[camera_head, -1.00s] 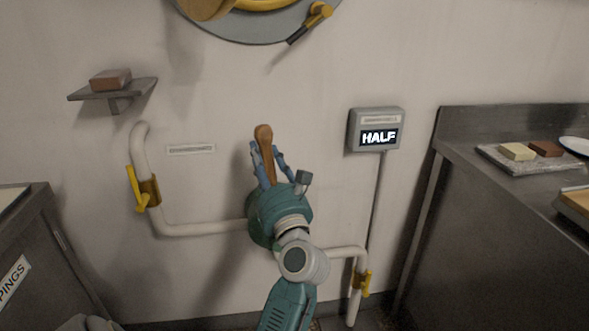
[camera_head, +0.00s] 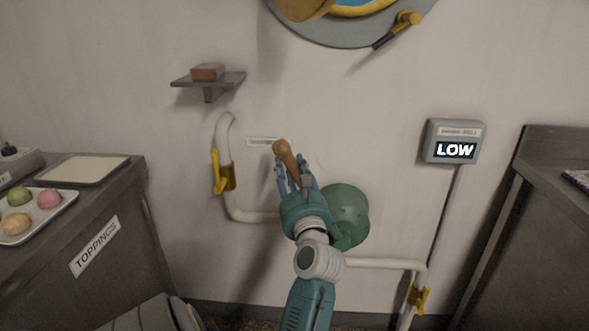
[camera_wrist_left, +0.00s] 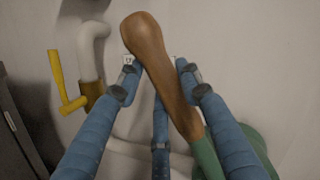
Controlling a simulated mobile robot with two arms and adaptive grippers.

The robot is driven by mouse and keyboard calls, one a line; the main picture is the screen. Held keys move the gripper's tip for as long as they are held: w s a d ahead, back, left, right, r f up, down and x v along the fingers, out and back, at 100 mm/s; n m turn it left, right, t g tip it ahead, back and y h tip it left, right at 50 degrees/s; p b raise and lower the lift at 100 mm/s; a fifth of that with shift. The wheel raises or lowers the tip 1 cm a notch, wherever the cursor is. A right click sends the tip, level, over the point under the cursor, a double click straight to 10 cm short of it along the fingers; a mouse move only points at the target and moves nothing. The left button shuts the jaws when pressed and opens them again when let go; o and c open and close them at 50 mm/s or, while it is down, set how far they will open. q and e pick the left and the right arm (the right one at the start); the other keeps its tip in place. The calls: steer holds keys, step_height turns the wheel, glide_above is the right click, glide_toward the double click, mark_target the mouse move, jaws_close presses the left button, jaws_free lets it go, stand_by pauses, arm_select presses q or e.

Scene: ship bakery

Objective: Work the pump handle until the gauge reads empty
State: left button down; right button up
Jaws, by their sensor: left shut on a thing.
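The pump handle (camera_head: 286,154) has a brown wooden grip and leans up and to the left, away from the round green pump body (camera_head: 347,213) on the wall. My left gripper (camera_head: 294,175) is shut on the handle. In the left wrist view the handle (camera_wrist_left: 154,55) passes between the blue fingers (camera_wrist_left: 157,85), and its green lower part shows at lower right. The gauge (camera_head: 454,142) is a grey box on the wall at right, and its display reads LOW. My right gripper is in neither view.
White pipes (camera_head: 387,264) with yellow valve levers (camera_head: 217,171) run along the wall on both sides of the pump. A small shelf (camera_head: 208,80) holds a brown block. A toppings counter (camera_head: 147,194) stands at left and a metal counter (camera_head: 514,250) at right.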

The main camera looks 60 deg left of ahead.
arm_select(q)
steer(key=shift+s+f, duration=0.1)
steer(key=shift+f, duration=0.05)
steer(key=c, duration=1.2)
jaws_free()
steer(key=shift+s+a, duration=0.1)
steer(key=shift+a, duration=0.05)
steer(key=shift+o, duration=0.2)
step_height(320, 180, up, 10)
steer(key=shift+r, duration=0.1)
